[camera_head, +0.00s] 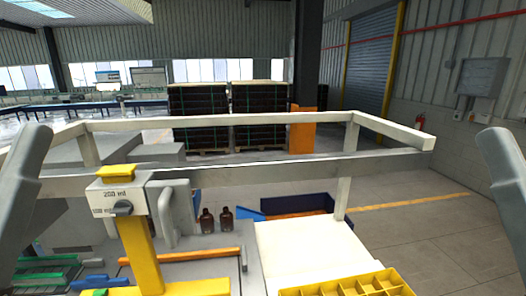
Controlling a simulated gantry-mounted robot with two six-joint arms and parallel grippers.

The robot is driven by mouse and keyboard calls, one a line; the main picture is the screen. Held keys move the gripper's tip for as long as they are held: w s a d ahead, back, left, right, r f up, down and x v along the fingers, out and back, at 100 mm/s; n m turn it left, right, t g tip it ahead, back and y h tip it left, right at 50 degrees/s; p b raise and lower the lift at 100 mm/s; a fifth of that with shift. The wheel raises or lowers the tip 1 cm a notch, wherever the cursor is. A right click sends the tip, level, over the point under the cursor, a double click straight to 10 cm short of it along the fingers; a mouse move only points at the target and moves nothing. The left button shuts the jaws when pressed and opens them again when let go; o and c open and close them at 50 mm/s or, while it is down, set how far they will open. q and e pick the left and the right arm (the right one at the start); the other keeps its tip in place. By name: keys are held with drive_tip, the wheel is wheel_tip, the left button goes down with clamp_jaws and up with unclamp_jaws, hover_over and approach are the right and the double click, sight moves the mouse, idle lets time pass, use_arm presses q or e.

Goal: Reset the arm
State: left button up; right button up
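Two grey arm links of mine show at the far left and far right edges of the head view. Neither gripper can be seen, so whether they are open or shut is hidden. Two amber bottles (207,221) stand upright side by side on the grey work surface, just right of a white dispenser-like unit (122,200) marked "250 ml".
A yellow compartment tray (290,292) lies at the bottom right, next to a pale board (305,250). A blue bin (318,196) sits behind the board. A pale rail frame (245,119) crosses the view. A yellow post (140,255) stands at the left.

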use_arm(q)
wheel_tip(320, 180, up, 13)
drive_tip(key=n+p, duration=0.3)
drive_tip(key=p, duration=1.1)
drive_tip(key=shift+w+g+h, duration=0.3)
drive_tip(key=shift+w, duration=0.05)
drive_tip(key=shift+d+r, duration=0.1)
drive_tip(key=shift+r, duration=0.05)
